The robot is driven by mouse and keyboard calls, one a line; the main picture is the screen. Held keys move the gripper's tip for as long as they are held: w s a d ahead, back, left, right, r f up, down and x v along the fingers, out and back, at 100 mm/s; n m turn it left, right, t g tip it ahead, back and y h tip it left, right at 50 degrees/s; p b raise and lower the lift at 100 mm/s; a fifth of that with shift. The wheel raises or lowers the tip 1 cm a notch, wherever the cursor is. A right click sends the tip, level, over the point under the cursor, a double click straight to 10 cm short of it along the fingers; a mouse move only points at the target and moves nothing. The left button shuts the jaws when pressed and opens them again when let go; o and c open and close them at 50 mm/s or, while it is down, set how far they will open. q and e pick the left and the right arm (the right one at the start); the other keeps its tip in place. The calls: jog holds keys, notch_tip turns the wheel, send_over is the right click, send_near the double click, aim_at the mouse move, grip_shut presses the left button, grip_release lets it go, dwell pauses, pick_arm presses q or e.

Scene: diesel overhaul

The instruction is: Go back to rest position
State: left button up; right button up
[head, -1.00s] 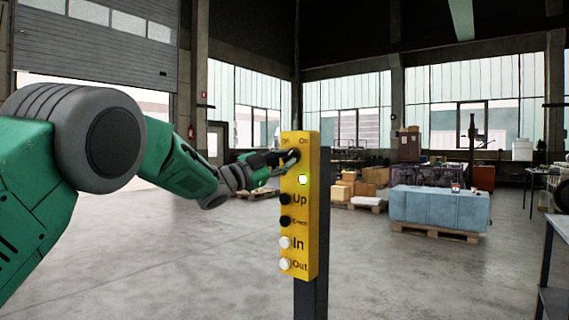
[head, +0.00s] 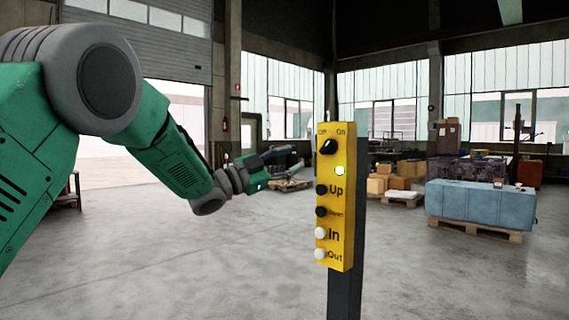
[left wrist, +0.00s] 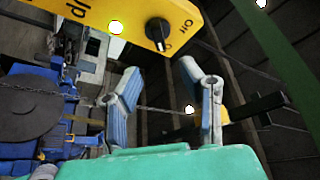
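A yellow control box (head: 336,200) stands on a dark post in the middle of the head view. It has a black Off/On knob (head: 327,147), a lit lamp (head: 339,170), and Up, In and Out buttons. My left gripper (head: 270,170) is left of the box and apart from it. In the left wrist view, the fingers of my left gripper (left wrist: 160,75) stand apart with nothing between them, and the knob (left wrist: 158,29) is beyond the tips. My right gripper is in neither view.
A blue covered block (head: 480,203) lies on a pallet at the right. Cardboard boxes (head: 392,183) stand behind the post. The concrete floor (head: 200,275) is clear in front. A blue machine (left wrist: 40,115) shows in the left wrist view.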

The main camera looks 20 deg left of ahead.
pick_arm(q)
jog(key=shift+v, duration=0.85)
jog(key=shift+d, duration=0.1)
